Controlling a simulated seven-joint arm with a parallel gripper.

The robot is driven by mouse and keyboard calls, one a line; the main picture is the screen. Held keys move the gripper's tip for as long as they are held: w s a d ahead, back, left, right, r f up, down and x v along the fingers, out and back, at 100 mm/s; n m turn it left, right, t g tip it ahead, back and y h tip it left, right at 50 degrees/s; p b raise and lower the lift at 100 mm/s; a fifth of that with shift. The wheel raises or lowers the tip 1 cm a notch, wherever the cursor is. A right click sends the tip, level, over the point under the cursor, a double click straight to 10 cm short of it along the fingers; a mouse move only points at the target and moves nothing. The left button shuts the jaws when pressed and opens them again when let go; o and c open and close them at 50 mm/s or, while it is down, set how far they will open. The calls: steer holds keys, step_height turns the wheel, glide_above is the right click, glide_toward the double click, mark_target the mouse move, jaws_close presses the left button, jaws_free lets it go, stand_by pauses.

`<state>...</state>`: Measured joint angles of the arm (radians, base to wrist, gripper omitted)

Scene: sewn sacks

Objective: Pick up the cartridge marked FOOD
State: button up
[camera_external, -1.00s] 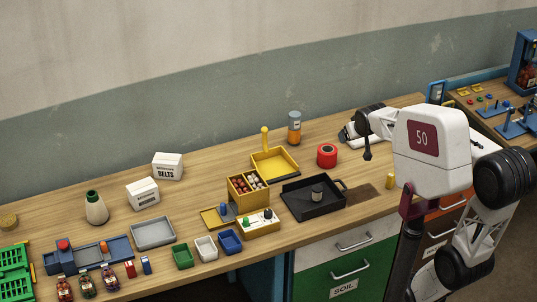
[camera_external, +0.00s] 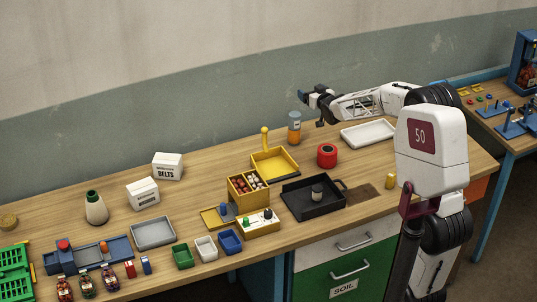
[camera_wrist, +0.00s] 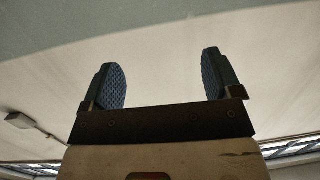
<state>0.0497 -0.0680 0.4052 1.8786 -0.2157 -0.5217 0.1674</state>
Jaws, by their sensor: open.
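My gripper (camera_external: 318,102) is raised over the back of the table, near the wall, above and right of an orange cylinder with a grey-blue top (camera_external: 294,128). In the wrist view the two blue padded fingers (camera_wrist: 160,72) stand wide apart with nothing between them, facing the wall. No label reading FOOD is legible, so I cannot tell which item is the FOOD cartridge. Other small cylinders are a red one (camera_external: 327,155), a grey one (camera_external: 317,192) in the black tray, and a yellow one (camera_external: 390,181).
A white tray (camera_external: 368,134) lies below my arm. The black tray (camera_external: 298,209), yellow tray (camera_external: 290,173) and yellow divided box (camera_external: 240,198) fill the middle. White boxes (camera_external: 167,167) and a green-topped bottle (camera_external: 96,208) stand left. A second table (camera_external: 490,135) is at right.

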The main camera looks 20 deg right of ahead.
steer(key=w+f+t+y, duration=0.1)
steer(key=w+f+t, duration=0.1)
steer(key=w, duration=0.2)
glide_toward(298, 120)
steer(key=w, duration=0.4)
steer(key=shift+w+a+r, duration=0.1)
steer(key=shift+w+a, duration=0.2)
steer(key=shift+w, duration=0.1)
steer(key=shift+w+a, duration=0.1)
steer(key=shift+w, duration=1.2)
steer(key=shift+w, duration=0.1)
steer(key=shift+w+a, duration=0.2)
steer(key=shift+w, duration=2.3)
steer(key=c, duration=1.5)
steer(key=shift+r, duration=0.15)
